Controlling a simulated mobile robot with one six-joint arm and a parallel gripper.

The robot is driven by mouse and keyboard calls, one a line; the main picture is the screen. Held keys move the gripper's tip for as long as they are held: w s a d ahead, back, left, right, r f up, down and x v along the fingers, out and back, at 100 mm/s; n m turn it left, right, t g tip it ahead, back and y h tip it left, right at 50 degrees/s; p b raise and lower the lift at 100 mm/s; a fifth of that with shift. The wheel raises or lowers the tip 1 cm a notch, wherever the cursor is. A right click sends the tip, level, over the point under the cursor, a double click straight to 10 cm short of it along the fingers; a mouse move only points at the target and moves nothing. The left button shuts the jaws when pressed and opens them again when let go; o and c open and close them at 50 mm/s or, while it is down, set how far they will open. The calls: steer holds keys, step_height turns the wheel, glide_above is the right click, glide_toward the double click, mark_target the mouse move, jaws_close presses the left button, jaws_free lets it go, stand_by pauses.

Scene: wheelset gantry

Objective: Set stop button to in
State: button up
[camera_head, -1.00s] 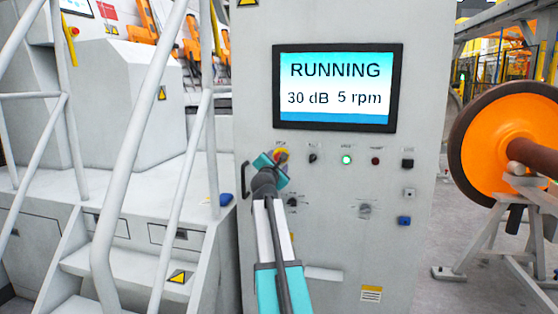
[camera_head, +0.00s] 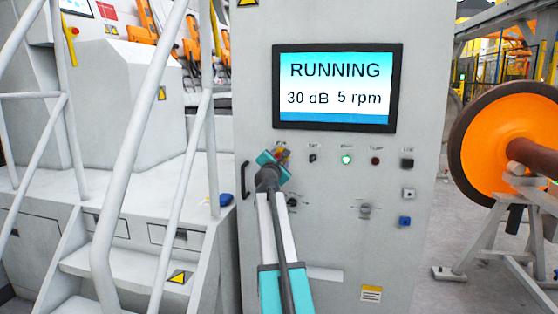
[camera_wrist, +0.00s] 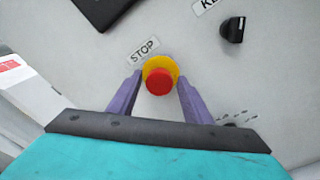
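The stop button is a red knob on a yellow collar (camera_wrist: 159,76) below a STOP label in the wrist view. In the head view the button (camera_head: 283,154) is mostly hidden behind my arm's end. My gripper (camera_wrist: 157,90) has its two purple fingers apart, one on each side of the red knob. Whether the fingers touch the knob or the panel cannot be told. The panel screen (camera_head: 338,87) reads RUNNING, 30 dB and 5 rpm.
A black selector knob (camera_wrist: 233,30) sits right of the button. A lit green lamp (camera_head: 347,160), a dark red lamp (camera_head: 376,161) and several switches share the panel. A black handle (camera_head: 245,180) is at its left edge. White stair railings (camera_head: 135,150) stand to the left.

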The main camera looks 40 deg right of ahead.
jaws_close()
steer(key=shift+w+d+r+p, duration=0.15)
steer(key=shift+w+d+p, duration=0.15)
steer(key=shift+d+p, duration=0.2)
steer(key=shift+c, duration=0.7)
jaws_free()
steer(key=o, duration=0.4)
steer(key=v, duration=1.3)
steer(key=shift+s+a, duration=0.2)
steer(key=shift+a, duration=0.15)
